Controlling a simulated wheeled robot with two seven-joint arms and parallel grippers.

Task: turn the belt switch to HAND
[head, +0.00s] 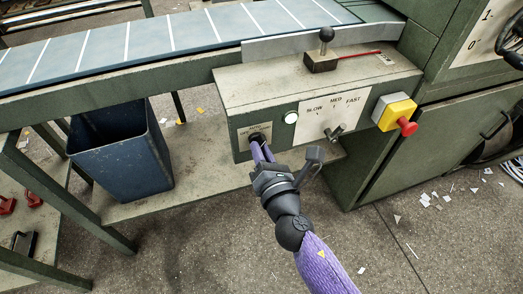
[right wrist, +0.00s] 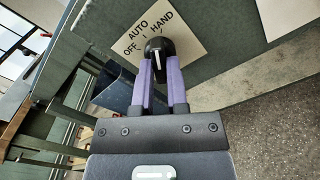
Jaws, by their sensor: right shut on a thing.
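The belt switch (head: 256,137) is a black knob on a pale label plate at the left end of the green control box's front. In the right wrist view the black knob (right wrist: 158,46) sits on the plate (right wrist: 190,38), which reads OFF, AUTO and HAND. A white mark shows on the knob, but I cannot tell for sure which word it points to. My right gripper (head: 262,152) has its purple fingers shut on the knob, one on each side; the fingers also show in the right wrist view (right wrist: 159,72). My left gripper is out of view.
Right of the switch are a white round button (head: 291,118), a speed selector (head: 335,132) and a red stop button (head: 407,127) on a yellow box. A black-knobbed lever (head: 326,45) stands on top. A blue bin (head: 120,155) stands left, below the belt (head: 150,40).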

